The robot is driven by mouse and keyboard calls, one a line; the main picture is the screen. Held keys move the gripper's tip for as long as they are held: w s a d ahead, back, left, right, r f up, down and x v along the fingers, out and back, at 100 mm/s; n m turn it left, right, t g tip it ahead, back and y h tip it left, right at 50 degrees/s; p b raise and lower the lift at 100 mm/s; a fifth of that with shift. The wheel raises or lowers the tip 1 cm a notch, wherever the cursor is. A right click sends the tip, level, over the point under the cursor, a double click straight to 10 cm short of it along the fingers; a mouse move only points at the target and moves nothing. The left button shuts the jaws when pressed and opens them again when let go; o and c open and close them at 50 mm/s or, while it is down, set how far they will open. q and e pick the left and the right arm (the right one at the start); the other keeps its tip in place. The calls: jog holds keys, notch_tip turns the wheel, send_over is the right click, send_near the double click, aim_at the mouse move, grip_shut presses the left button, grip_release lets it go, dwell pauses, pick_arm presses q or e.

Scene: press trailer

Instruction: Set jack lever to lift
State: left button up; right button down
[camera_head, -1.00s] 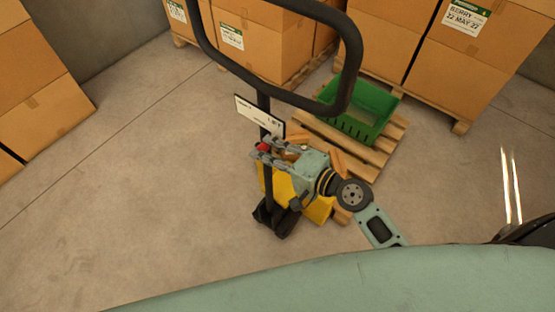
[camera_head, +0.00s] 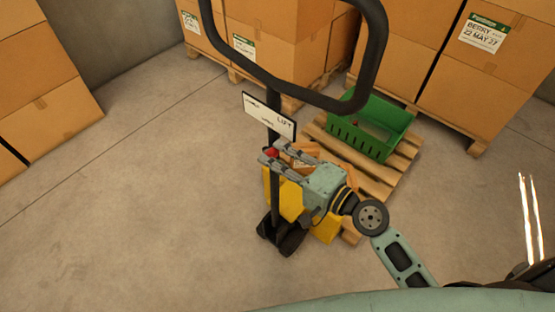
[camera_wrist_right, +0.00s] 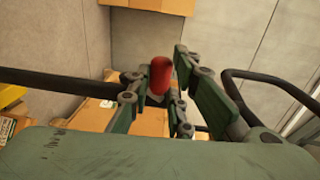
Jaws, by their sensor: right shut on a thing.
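The jack lever's red knob (camera_head: 271,153) sits on the dark post just below a white sign (camera_head: 268,118) that reads LIFT at its right end. My right gripper (camera_head: 268,159) reaches in from the right and is shut on the red knob. In the right wrist view the red knob (camera_wrist_right: 160,75) stands upright between the fingers of the right gripper (camera_wrist_right: 158,92). The lever's shaft is mostly hidden by the fingers. The pallet jack has a black loop handle (camera_head: 376,60) above and a yellow body (camera_head: 327,229) below. My left gripper is not in view.
A wooden pallet (camera_head: 397,170) with a green crate (camera_head: 371,130) and small brown boxes is behind the jack. Stacked cartons (camera_head: 455,70) line the back, with another stack (camera_head: 45,95) at the left. The floor at left is clear.

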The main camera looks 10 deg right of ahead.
jog(key=c, duration=1.7)
grip_release()
jog(key=shift+d+f, duration=0.1)
jog(key=shift+f, duration=0.15)
jog(key=shift+o, duration=0.3)
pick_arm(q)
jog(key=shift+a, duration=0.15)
pick_arm(e)
jog(key=shift+r, duration=0.1)
jog(key=v, duration=1.2)
